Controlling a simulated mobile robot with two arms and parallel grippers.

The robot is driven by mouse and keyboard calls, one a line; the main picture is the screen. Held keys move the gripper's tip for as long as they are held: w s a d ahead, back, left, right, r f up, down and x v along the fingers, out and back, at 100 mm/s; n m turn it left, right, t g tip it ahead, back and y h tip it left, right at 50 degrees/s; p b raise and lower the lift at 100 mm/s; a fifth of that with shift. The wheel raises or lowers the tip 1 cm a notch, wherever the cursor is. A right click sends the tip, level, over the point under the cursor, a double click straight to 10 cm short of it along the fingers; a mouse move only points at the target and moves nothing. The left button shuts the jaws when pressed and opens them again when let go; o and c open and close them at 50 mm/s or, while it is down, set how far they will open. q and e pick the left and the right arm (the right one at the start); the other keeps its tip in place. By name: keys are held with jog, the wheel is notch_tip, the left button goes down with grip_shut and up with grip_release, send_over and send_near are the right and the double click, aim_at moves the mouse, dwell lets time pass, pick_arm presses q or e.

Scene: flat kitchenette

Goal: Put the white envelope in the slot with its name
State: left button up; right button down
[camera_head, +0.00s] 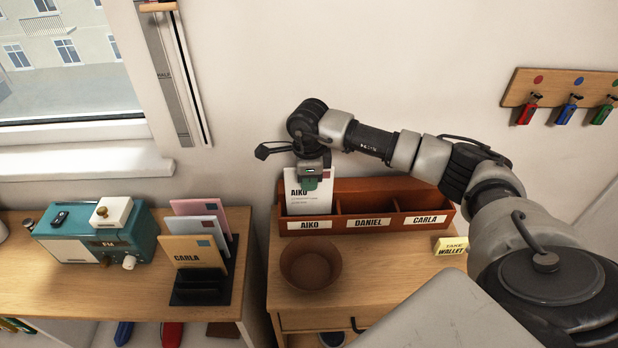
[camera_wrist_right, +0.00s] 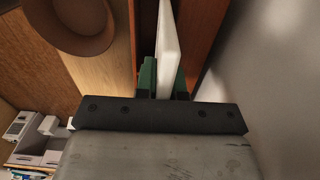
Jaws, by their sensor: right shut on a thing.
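The white envelope (camera_head: 309,197), marked AIKO, stands upright in the left compartment of the brown wooden sorter (camera_head: 373,181). That compartment's front label reads AIKO (camera_head: 310,225). My right gripper (camera_head: 310,183) is above the sorter and shut on the envelope's top edge. In the right wrist view the green fingers of the gripper (camera_wrist_right: 164,80) pinch the white envelope (camera_wrist_right: 168,40) edge-on. The envelope's lower edge is hidden behind the sorter's front wall, so I cannot tell whether it touches the bottom. My left gripper is not in view.
The DANIEL and CARLA compartments look empty. A brown bowl (camera_head: 310,267) stands in front of the sorter, and a yellow note (camera_head: 451,245) lies to its right. On the left counter, a black rack (camera_head: 203,287) holds several envelopes beside a teal radio (camera_head: 95,235).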

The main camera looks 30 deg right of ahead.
jog(key=shift+f, duration=0.1)
jog(key=c, duration=1.1)
grip_release()
jog(key=shift+c, duration=0.2)
notch_tip(320, 180, up, 11)
jog(key=b, duration=0.2)
jog(key=shift+f+b, duration=0.1)
jog(key=shift+b, duration=0.3)
